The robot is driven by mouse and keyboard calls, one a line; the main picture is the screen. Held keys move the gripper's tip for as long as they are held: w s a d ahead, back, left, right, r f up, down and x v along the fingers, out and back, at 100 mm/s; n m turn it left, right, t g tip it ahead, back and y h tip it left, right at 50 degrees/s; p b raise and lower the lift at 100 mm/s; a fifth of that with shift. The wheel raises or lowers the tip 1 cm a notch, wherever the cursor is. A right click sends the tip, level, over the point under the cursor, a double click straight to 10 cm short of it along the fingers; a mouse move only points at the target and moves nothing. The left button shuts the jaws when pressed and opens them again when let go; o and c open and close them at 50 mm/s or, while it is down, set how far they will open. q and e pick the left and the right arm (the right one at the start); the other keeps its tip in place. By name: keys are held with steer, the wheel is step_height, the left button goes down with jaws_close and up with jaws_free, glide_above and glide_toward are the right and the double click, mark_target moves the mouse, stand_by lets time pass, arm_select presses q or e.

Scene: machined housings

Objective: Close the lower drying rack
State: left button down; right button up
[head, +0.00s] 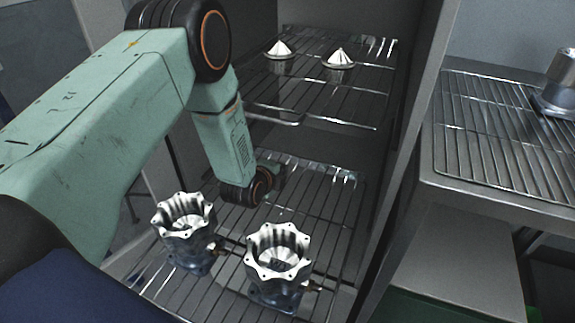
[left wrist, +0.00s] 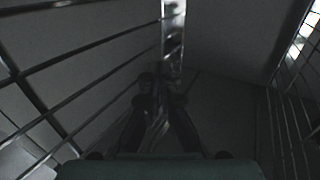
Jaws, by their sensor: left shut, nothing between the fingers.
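The lower drying rack (head: 325,215) is a wire shelf that sticks out of the grey cabinet toward me. Two silver machined housings with scalloped rims stand upright on its front part, one at the left (head: 185,228) and one at the right (head: 278,255). My left arm reaches in from the left, and my left gripper (head: 272,172) is low over the rack, behind the housings and largely hidden by its own wrist. In the left wrist view its dark fingers (left wrist: 155,88) are together with nothing between them, in a dim space with wire bars at both sides. My right gripper is not seen.
The upper wire rack (head: 310,98) is above, with two pale cone-shaped parts (head: 280,49) (head: 340,58) on it. The cabinet's right wall (head: 405,150) stands beside the lower rack. Right of it is a metal bench with a wire grid (head: 490,125) and a metal part (head: 560,90).

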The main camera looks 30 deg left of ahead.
mark_target(291, 159)
arm_select(q)
steer(key=w, duration=0.2)
steer(key=w+b, duration=0.1)
steer(key=w, duration=0.1)
steer(key=shift+w+a+f, duration=0.15)
steer(key=shift+w+f, duration=0.05)
steer(key=shift+w, duration=0.1)
steer(key=shift+s+r, duration=0.1)
steer(key=shift+r, duration=0.05)
